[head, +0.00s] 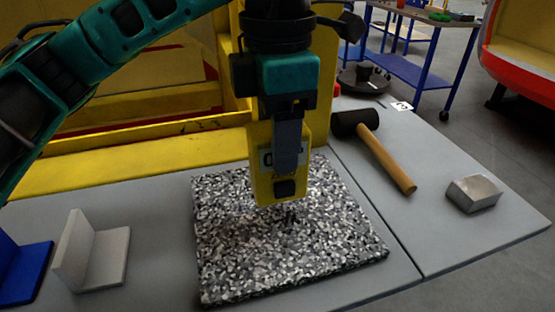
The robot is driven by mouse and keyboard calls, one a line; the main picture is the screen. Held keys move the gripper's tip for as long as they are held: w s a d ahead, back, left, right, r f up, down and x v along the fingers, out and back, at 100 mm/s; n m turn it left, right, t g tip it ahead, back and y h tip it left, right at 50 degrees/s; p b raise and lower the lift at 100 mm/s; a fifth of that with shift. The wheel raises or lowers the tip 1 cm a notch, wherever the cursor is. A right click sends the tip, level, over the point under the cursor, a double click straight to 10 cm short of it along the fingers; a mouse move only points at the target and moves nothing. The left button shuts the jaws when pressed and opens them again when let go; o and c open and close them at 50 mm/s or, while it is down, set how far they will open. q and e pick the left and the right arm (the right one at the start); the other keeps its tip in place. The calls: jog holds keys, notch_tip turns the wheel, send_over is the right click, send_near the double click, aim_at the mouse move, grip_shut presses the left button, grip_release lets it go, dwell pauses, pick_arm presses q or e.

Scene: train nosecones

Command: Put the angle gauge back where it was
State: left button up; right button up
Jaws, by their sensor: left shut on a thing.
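The angle gauge (262,186) is a yellow upright block with a small grey display and a dark square near its bottom. My left gripper (288,150) comes down from above and is shut on it. The gauge is over the middle-back part of a black-and-white speckled stone plate (290,262). A dark shadow lies just below it, and I cannot tell whether its bottom touches the plate. The gripper's finger hides part of the gauge's face. My right gripper is not in view.
A mallet (386,161) with a black head and wooden handle lies right of the plate, with a metal block (474,193) beyond it. A grey angle bracket (97,258) and a blue one (24,268) stand at left. The grey table (160,185) is bare between bracket and plate.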

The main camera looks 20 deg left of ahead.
pick_arm(q)
notch_tip(320, 180, down, 4)
jog(key=shift+r, duration=0.2)
jog(key=shift+b, duration=0.3)
jog(key=shift+f, duration=0.15)
jog(key=o, duration=1.2)
jog(key=shift+o, duration=0.2)
